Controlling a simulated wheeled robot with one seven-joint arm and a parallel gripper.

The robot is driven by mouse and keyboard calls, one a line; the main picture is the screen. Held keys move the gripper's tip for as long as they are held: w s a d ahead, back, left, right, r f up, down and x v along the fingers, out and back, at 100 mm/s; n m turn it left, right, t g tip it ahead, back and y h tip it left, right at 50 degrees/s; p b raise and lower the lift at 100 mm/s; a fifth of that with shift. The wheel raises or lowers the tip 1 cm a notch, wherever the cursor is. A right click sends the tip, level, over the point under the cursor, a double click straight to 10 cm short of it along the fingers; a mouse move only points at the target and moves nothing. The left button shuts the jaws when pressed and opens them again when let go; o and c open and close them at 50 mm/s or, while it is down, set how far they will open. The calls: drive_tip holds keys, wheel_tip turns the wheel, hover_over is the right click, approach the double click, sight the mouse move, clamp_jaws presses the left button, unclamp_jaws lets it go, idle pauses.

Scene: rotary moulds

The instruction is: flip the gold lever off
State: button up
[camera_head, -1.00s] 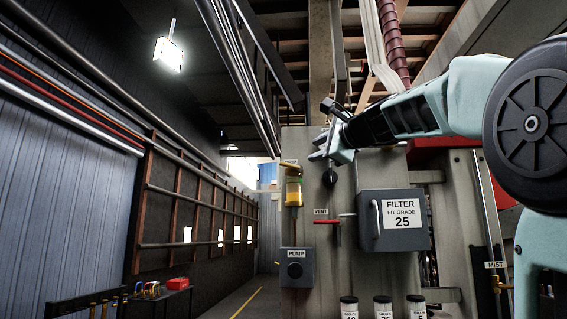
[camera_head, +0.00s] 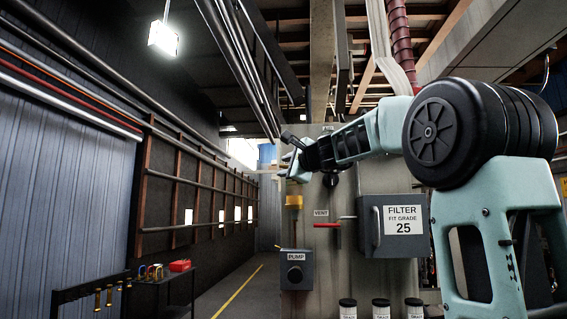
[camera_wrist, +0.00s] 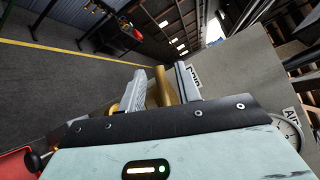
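In the wrist view the gold lever (camera_wrist: 163,86) is an upright gold bar standing between the two fingers of my gripper (camera_wrist: 161,90). The fingers are apart, one on each side, and a narrow gap seems to show beside the bar. In the head view my gripper (camera_head: 290,164) is at the upper left edge of the grey panel (camera_head: 345,275). A gold fitting (camera_head: 293,202) shows just below it. The lever itself is mostly hidden there by my gripper. I cannot tell whether a finger touches the lever.
The panel also carries a red vent lever (camera_head: 335,236), a grey filter box (camera_head: 393,240) and a pump switch box (camera_head: 296,270). Several grade jars stand below. A gauge (camera_wrist: 290,130) shows in the wrist view. The floor to the left is open.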

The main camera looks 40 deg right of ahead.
drive_tip(key=shift+w+d, duration=0.2)
drive_tip(key=shift+w, duration=0.65)
drive_tip(key=shift+c, duration=0.2)
clamp_jaws()
drive_tip(key=n+p, duration=0.1)
drive_tip(key=p, duration=0.1)
drive_tip(key=shift+a+g+p, duration=0.1)
drive_tip(key=shift+g+p, duration=0.2)
drive_tip(key=shift+g, duration=0.1)
drive_tip(key=shift+f+p, duration=0.15)
drive_tip(key=shift+p, duration=0.35)
drive_tip(key=shift+f+n+g+p, duration=0.45)
drive_tip(key=shift+f+n+g, duration=0.15)
drive_tip(key=shift+n, duration=0.1)
drive_tip(key=shift+o, duration=0.2)
unclamp_jaws()
